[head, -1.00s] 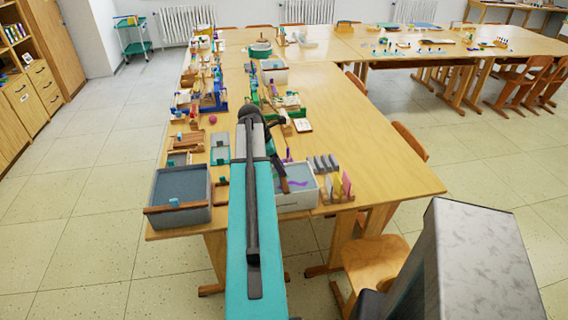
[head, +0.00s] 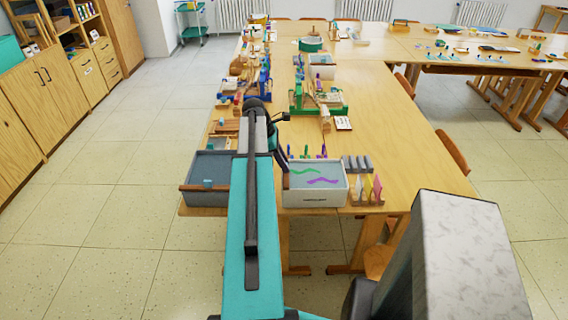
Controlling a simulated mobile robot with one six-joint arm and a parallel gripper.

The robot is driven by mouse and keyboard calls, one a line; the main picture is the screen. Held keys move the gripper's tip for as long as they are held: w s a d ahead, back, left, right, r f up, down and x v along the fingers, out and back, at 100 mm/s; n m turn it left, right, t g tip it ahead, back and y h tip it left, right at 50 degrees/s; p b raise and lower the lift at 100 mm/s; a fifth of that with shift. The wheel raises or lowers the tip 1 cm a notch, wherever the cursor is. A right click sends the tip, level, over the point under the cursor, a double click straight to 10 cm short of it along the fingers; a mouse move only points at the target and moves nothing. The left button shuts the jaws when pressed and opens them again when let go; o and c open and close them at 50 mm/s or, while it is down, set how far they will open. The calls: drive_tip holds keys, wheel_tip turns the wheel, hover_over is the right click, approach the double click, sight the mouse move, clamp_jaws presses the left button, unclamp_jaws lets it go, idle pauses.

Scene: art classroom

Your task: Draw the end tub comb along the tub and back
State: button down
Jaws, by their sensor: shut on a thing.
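A white tub (head: 318,198) stands at the table's near end, with green and purple streaks on its liquid. A brown wooden comb bar (head: 287,181) shows at its left end, running front to back; its teeth are not visible. My gripper (head: 281,158) is mostly hidden behind my arm. It is down at that left end, shut on what appears to be this bar. Left of my arm stands a grey tub (head: 208,165) with plain grey liquid.
Grey blocks (head: 357,163) and a wooden rack with coloured pieces (head: 368,190) stand right of the white tub. A green-based stand (head: 318,109) and a white card (head: 343,123) are behind it. The table (head: 410,160) is bare on the right.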

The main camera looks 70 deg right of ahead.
drive_tip(key=shift+w+a, duration=0.1)
drive_tip(key=shift+w, duration=0.2)
drive_tip(key=c, duration=1.5)
unclamp_jaws()
drive_tip(key=shift+s, duration=0.15)
drive_tip(key=shift+r, duration=0.15)
drive_tip(key=shift+b+v, duration=1.55)
drive_tip(key=shift+v, duration=5.2)
